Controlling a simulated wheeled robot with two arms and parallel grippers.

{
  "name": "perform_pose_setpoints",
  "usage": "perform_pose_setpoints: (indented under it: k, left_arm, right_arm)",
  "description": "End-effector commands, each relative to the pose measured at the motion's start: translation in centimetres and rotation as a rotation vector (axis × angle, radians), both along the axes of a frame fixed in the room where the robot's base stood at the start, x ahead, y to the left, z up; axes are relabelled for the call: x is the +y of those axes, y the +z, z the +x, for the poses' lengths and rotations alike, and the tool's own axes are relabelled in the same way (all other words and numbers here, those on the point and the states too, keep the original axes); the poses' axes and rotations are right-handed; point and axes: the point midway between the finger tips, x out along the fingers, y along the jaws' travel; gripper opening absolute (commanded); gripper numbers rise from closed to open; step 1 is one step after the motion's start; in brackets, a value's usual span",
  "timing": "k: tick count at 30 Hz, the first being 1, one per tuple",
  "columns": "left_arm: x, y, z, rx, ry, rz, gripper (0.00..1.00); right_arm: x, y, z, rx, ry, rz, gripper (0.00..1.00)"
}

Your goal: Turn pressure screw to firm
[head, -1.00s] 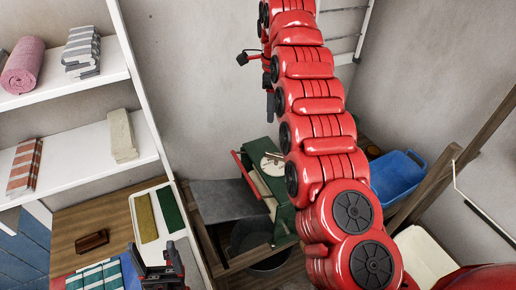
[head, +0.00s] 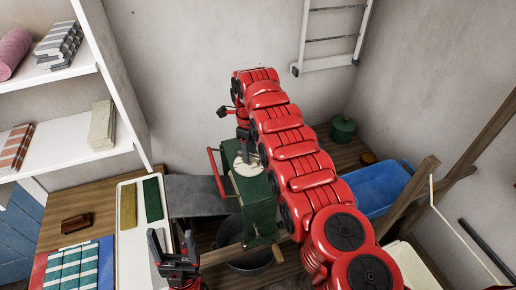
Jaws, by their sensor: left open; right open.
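The green mangle (head: 258,200) stands in the middle of the head view, with a pale round dial (head: 242,170) on top. The pressure screw at the dial is partly hidden by my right gripper and arm, and I cannot read its setting. My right gripper (head: 247,150) points down just above the dial, open; whether it touches anything there is unclear. My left gripper (head: 173,243) is open and empty at the bottom, fingers up, in front of the white tray's right edge.
A red bar (head: 216,172) is on the mangle's left side. A dark tub (head: 249,260) is below it. A blue basin (head: 378,189) stands to the right. The white tray (head: 128,252) holds yellow and green bars. Shelves with towels are at left.

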Motion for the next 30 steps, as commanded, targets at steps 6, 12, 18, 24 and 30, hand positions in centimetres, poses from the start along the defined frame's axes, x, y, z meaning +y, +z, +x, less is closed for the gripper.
perform_pose_setpoints:
  k: [6, 12, 18, 24, 30]
  left_arm:
    - [0.01, 0.0, -0.01, 0.0, 0.0, 0.0, 0.75]
    - [0.0, 0.0, 0.0, 0.0, 0.0, 0.0, 0.75]
    - [0.0, -0.01, 0.0, 0.0, 0.0, 0.0, 0.75]
    - [0.0, -0.02, 0.0, 0.0, 0.0, 0.0, 0.75]
    - [0.0, -0.43, 0.0, 0.0, 0.0, 0.0, 0.75]
  right_arm:
    - [0.09, -0.07, 0.0, -0.001, 0.0, 0.0, 0.45]
    - [0.06, -0.04, 0.02, -0.001, 0.0, 0.0, 0.16]
    - [0.04, -0.04, 0.03, -0.001, 0.0, 0.0, 0.0]
    - [0.05, -0.02, 0.03, -0.001, 0.001, 0.0, 0.0]
    - [0.06, -0.13, 0.08, -0.004, 0.031, 0.001, 0.0]
